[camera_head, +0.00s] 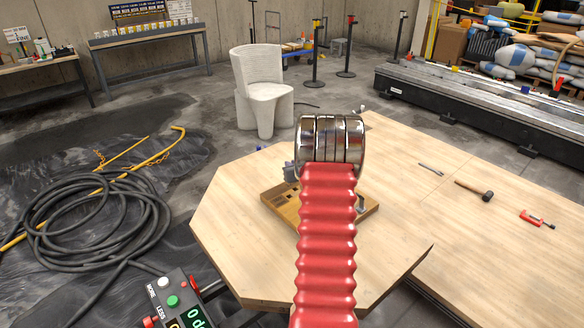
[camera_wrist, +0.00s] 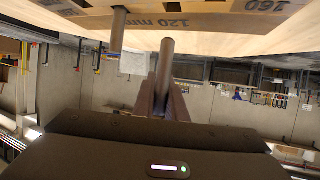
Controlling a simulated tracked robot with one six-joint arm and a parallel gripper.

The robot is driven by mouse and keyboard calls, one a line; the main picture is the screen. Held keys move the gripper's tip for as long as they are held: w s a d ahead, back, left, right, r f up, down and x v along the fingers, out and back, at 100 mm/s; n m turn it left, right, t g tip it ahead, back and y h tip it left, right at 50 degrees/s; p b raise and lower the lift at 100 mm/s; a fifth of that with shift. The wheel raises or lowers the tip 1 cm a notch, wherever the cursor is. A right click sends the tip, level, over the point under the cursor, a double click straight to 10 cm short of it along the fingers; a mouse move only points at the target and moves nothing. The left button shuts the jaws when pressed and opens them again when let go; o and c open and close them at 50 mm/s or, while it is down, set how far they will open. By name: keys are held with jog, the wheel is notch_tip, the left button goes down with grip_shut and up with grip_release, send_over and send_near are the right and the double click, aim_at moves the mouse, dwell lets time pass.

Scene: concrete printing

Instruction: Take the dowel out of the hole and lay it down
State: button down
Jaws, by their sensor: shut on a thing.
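My gripper (camera_wrist: 165,88) shows in the wrist view, with its dark fingers shut on a grey-brown dowel (camera_wrist: 167,56). The dowel's far end shows in front of the wooden hole board (camera_wrist: 228,22) and looks free, but I cannot tell its exact gap to the board. The board bears the marks "120 mm" and "160". A second dowel (camera_wrist: 118,38) stands in the board to the left of the held one.
The table right of the board is bare up to a chisel-like tool (camera_head: 431,169), a mallet (camera_head: 474,190) and a red tool (camera_head: 537,218). A concrete chair (camera_head: 263,92) stands behind the table. A coiled hose (camera_head: 100,225) lies on the floor at left.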

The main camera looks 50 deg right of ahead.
notch_tip(320, 180, up, 6)
dwell(1.2)
jog(key=w+a+r+n+t+y, duration=0.1)
jog(key=w+a, duration=0.3)
jog(key=a, duration=0.6)
jog(key=w+a+r+n+y, duration=0.1)
jog(key=w+a, duration=0.3)
jog(key=a, duration=0.5)
jog(key=w+a+n+t+y, duration=0.1)
jog(key=w+a, duration=0.4)
jog(key=a, duration=0.5)
jog(key=s+a+n+y, duration=0.1)
jog(key=s+a+y, duration=0.1)
jog(key=a, duration=1.4)
jog(key=s+a+n+y, duration=0.2)
jog(key=s+a, duration=0.1)
jog(key=a, duration=1.2)
jog(key=shift+s+a, duration=0.2)
jog(key=shift+a, duration=0.15)
jog(key=shift+a, duration=0.1)
